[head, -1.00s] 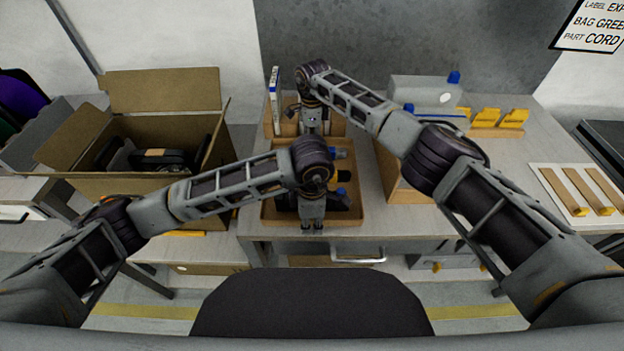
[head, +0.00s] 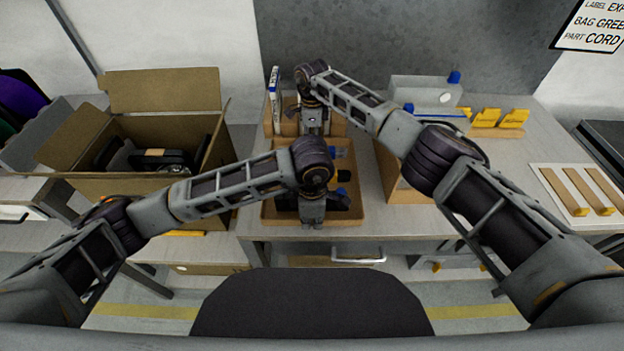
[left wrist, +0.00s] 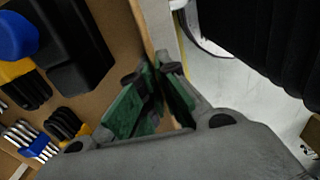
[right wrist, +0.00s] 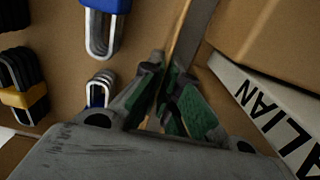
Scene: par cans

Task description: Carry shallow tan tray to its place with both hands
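The shallow tan tray (head: 268,211) sits on the workbench in the middle of the head view, with dark and blue parts inside. My left gripper (head: 312,223) is at the tray's near side. In the left wrist view its green-padded fingers (left wrist: 158,82) are closed on the tray wall (left wrist: 143,30). My right gripper (head: 312,131) is at the far side. In the right wrist view its fingers (right wrist: 165,75) are closed on the far wall (right wrist: 181,40). My forearms hide parts of the tray in the head view.
An open cardboard box (head: 150,182) with dark items stands to the left. A tan bin (head: 400,180) and a grey box (head: 424,92) stand close on the right. Yellow holders (head: 500,118) are behind. A white board with wooden strips (head: 577,190) lies far right.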

